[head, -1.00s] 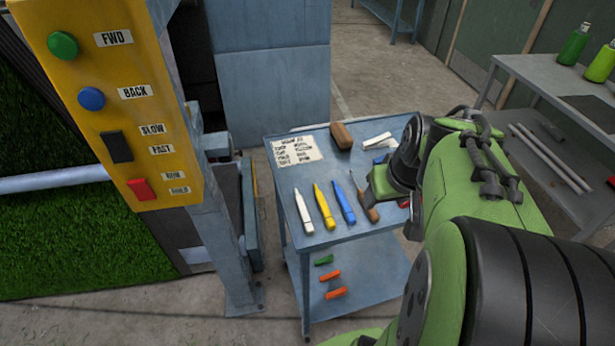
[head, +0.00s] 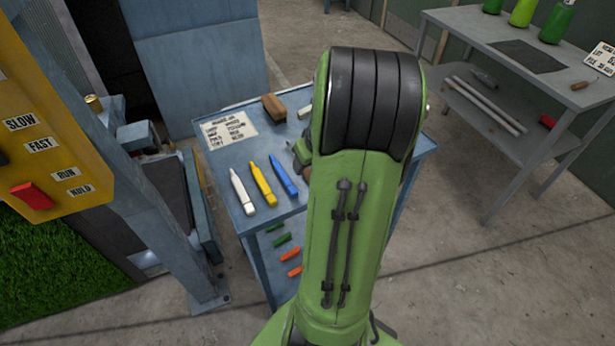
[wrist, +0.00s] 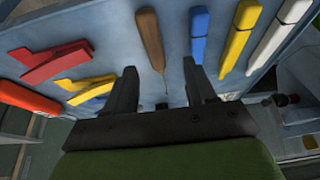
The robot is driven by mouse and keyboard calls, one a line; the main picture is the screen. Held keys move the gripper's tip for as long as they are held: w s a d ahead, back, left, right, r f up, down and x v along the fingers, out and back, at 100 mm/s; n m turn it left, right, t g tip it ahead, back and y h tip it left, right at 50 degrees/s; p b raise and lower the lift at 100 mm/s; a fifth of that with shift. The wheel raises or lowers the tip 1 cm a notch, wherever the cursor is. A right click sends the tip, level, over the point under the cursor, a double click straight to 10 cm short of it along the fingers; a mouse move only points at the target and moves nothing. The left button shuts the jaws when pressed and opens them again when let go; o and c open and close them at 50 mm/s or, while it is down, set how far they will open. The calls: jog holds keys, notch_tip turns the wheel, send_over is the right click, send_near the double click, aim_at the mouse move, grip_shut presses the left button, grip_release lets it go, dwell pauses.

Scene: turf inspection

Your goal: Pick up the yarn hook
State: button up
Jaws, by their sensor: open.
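The yarn hook (wrist: 151,42) has a brown wooden handle and a thin metal shaft. It lies on the blue cart top in the wrist view, its shaft pointing toward my gripper. My gripper (wrist: 160,82) is open, and its two dark fingers stand apart on either side of the line of the shaft. Nothing is held between them. Whether the fingertips are level with the hook or above it, I cannot tell. In the head view my arm hides the hook and most of the gripper.
White (head: 241,192), yellow (head: 263,184) and blue (head: 284,176) markers lie left of my arm on the cart (head: 225,165). A note (head: 229,130) and brown block (head: 273,105) lie behind. Red (wrist: 55,63) and yellow (wrist: 90,88) clips lie beside the hook in the wrist view.

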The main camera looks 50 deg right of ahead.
jog(key=x, duration=0.1)
jog(key=b+x, duration=0.1)
jog(key=x, duration=0.3)
jog(key=shift+s+d+f, duration=0.15)
jog(key=shift+d, duration=0.2)
jog(key=shift+a, duration=0.1)
jog(key=shift+b, duration=0.3)
jog(key=shift+c, duration=0.3)
grip_shut()
